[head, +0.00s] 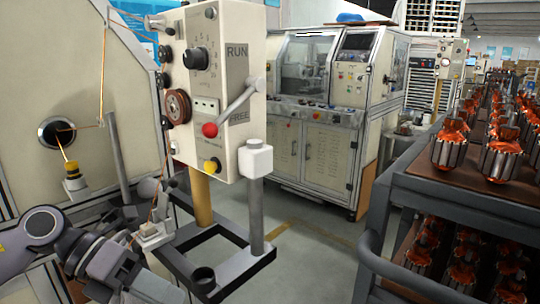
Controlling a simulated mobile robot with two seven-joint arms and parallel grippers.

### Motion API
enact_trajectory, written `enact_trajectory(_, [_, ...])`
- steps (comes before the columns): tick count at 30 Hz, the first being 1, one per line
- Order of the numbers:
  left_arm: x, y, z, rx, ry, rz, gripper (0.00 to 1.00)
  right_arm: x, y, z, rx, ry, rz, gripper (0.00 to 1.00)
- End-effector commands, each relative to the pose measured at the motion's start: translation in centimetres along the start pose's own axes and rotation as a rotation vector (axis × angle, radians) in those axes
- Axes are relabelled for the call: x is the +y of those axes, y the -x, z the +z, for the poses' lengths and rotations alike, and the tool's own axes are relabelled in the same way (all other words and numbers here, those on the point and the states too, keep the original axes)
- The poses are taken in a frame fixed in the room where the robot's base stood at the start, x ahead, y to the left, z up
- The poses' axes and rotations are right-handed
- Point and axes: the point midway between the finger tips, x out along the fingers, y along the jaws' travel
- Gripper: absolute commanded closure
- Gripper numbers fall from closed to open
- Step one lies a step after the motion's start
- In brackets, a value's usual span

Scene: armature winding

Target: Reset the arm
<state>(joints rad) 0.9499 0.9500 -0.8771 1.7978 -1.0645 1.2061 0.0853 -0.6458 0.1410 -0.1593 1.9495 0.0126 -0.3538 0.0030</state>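A lever arm (236,107) is mounted on the right edge of the cream control box (217,80). It slants down and left to a red ball knob (210,130), between the labels RUN above and FREE below. My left arm comes in from the lower left. My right gripper is not in view.
The winding machine's round opening (57,133) and copper wire (102,75) are at left. A white-capped post (256,158) and dark frame (235,268) stand below the box. A rack (400,205) of armatures (460,142) is at right. Open floor (310,240) lies between.

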Motion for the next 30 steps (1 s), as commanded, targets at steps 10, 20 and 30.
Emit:
enact_trajectory(10, [1.9, -2.1, 0.0, -0.384, 0.418, -0.359, 0.45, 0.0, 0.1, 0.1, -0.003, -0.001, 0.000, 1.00])
enact_trajectory(20, [9.8, -1.0, -2.8, -0.776, 0.933, -0.466, 0.45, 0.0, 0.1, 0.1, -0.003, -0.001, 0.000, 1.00])
enact_trajectory(30, [20.8, 0.3, -13.6, -1.147, 1.525, -0.309, 0.45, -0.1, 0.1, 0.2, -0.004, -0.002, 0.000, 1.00])
